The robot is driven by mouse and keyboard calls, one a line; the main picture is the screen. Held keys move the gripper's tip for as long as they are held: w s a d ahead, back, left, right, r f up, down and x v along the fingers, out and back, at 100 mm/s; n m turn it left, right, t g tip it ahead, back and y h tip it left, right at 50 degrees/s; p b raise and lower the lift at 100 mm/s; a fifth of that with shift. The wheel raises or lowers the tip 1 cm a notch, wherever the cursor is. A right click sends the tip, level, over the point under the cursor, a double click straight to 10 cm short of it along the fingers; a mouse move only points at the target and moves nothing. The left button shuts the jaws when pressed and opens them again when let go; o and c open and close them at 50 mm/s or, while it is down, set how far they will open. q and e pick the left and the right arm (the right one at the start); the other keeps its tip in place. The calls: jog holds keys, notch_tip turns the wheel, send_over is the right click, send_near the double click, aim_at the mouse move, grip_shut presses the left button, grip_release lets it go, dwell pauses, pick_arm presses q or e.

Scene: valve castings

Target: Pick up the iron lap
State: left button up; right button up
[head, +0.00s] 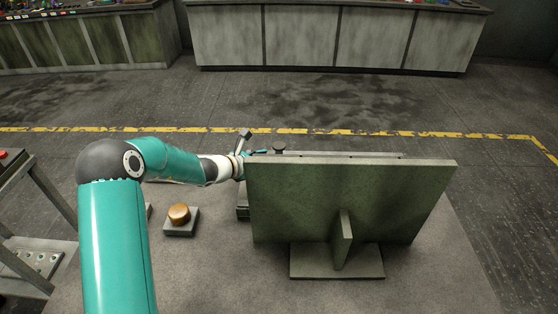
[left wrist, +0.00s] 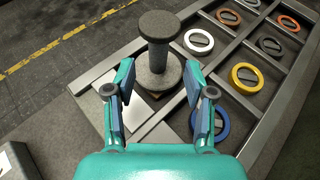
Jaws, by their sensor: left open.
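A dark grey spool-shaped piece, which I take to be the iron lap (left wrist: 159,45), stands upright in the left wrist view, with a wide round top, a thinner stem and a round base. In the head view only its dark top (head: 279,149) shows above the green panel. My left gripper (left wrist: 159,84) is open, with its two fingers on either side of the near part of the lap's base. I cannot tell whether they touch it. In the head view the gripper (head: 254,146) is partly hidden behind the panel. My right gripper is not in view.
A green upright panel (head: 350,200) hides much of the work area. A divided tray (left wrist: 262,131) holds several coloured rings beside the lap.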

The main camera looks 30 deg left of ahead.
pick_arm(q)
jog(key=x, duration=0.1)
jog(key=p+x, duration=0.1)
jog(key=x, duration=0.1)
jog(key=p+x, duration=0.1)
jog(key=x, duration=0.1)
jog(key=shift+w+r, duration=0.2)
jog(key=shift+r, duration=0.1)
jog(key=shift+w+f, duration=0.1)
jog(key=shift+w, duration=0.1)
jog(key=shift+c, duration=0.3)
grip_shut()
